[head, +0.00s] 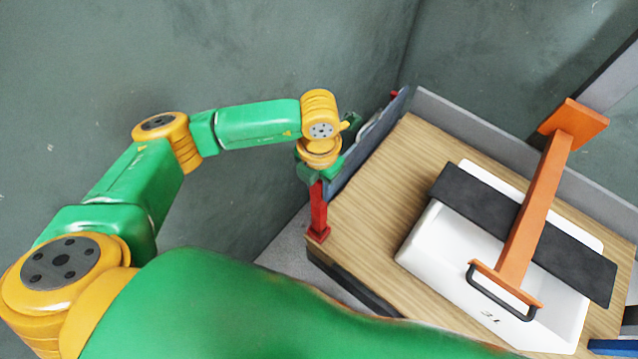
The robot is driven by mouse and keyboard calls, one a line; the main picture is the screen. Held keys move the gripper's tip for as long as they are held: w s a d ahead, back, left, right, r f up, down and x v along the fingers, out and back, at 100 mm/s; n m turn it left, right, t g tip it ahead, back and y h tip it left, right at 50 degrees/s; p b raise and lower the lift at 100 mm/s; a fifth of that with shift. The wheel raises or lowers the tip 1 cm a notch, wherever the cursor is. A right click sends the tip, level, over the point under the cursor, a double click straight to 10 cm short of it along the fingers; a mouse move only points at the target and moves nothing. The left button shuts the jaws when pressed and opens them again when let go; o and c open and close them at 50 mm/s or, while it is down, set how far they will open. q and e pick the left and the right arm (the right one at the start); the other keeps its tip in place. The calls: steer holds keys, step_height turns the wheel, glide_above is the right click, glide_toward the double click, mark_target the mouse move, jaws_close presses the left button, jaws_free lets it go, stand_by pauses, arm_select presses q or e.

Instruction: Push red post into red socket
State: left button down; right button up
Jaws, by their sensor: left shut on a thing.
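A red post (318,204) stands roughly upright at the left edge of the wooden table. My left gripper (314,179) is above it, shut on its upper end; the fingers are partly hidden by my wrist. The post's lower end meets a wider red piece (319,234) at the table edge, which looks like the red socket. I cannot tell how deep the post sits in it. My right gripper is not in view.
The wooden table (375,190) holds a white bin (425,240) with a dark bar (470,200) and an orange press arm (535,200) across it. A dark panel (365,150) stands along the left edge. A blue piece (610,346) shows at lower right.

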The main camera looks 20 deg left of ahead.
mark_target(319, 206)
arm_select(q)
steer(key=shift+f+b, duration=2.75)
steer(key=shift+f, duration=0.25)
steer(key=shift+c, duration=2.2)
jaws_free()
